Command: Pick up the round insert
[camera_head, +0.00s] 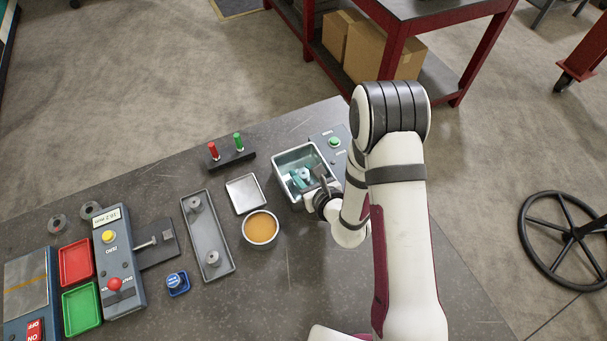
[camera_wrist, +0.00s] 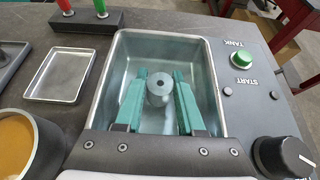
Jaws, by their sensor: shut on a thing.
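The round insert (camera_wrist: 159,88) is a small grey metal cylinder with a hole in its top. It is inside the metal tank (camera_head: 277,172), over the tank floor. My gripper (camera_wrist: 160,76) reaches down into the tank, its two teal fingers shut on the insert's sides. In the head view my gripper (camera_head: 300,178) shows inside the tank, and the insert there is mostly hidden by the fingers. I cannot tell whether the insert touches the tank floor.
A square empty tray (camera_head: 246,194) and a pot of orange liquid (camera_head: 261,228) stand left of the tank. A long tray (camera_head: 220,236) holds two grey round parts. A stand with red and green pegs (camera_head: 232,158) is behind. The tank's control panel (camera_wrist: 247,85) is on its right.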

